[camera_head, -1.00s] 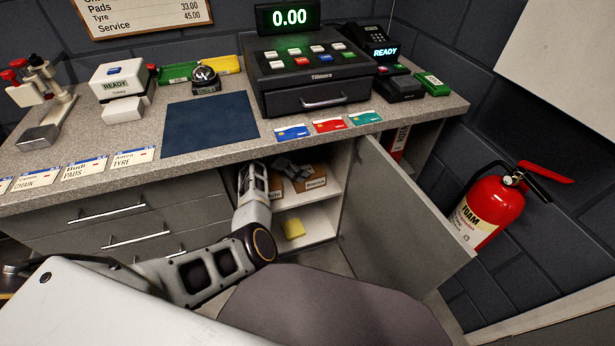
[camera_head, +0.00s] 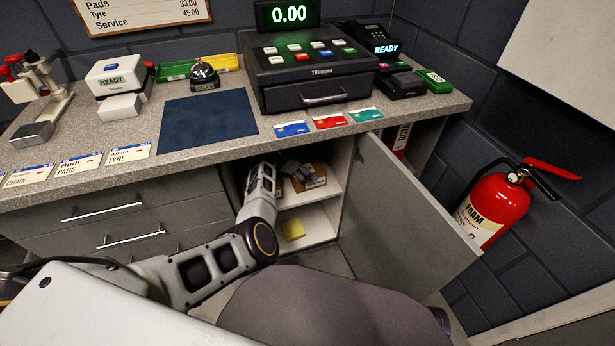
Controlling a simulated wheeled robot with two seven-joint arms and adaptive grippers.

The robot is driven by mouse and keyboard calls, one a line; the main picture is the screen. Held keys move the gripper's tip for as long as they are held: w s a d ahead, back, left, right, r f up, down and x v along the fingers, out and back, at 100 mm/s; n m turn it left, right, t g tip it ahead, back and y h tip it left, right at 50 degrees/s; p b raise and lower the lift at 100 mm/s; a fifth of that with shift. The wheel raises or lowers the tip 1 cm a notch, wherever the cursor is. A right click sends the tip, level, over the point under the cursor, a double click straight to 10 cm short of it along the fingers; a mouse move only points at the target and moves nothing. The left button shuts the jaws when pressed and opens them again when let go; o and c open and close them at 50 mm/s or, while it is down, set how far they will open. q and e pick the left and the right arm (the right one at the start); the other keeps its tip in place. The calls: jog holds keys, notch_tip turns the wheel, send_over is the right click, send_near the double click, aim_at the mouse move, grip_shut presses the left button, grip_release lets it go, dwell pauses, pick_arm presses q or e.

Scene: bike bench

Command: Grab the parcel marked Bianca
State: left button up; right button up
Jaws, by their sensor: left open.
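Brown parcels stand on the upper shelf (camera_head: 326,196) of the open cabinet under the counter. The right-hand parcel (camera_head: 319,181) carries a pale label too small for me to read, so I cannot tell which is marked Bianca. My left gripper (camera_head: 300,177) reaches into the cabinet at the parcels' height, with its fingers open in front of them. The gripper and my arm hide much of the parcels to the left. I cannot tell whether the fingers touch a parcel. My right gripper is out of view.
The cabinet door (camera_head: 405,215) stands open to the right. A yellow item (camera_head: 292,230) lies on the lower shelf. The counter edge (camera_head: 230,150) runs just above my arm. A fire extinguisher (camera_head: 492,210) hangs on the right wall. Drawers (camera_head: 120,220) are shut at left.

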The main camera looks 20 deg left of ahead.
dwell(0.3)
pick_arm(q)
jog(key=shift+r, duration=0.1)
jog(key=c, duration=1.3)
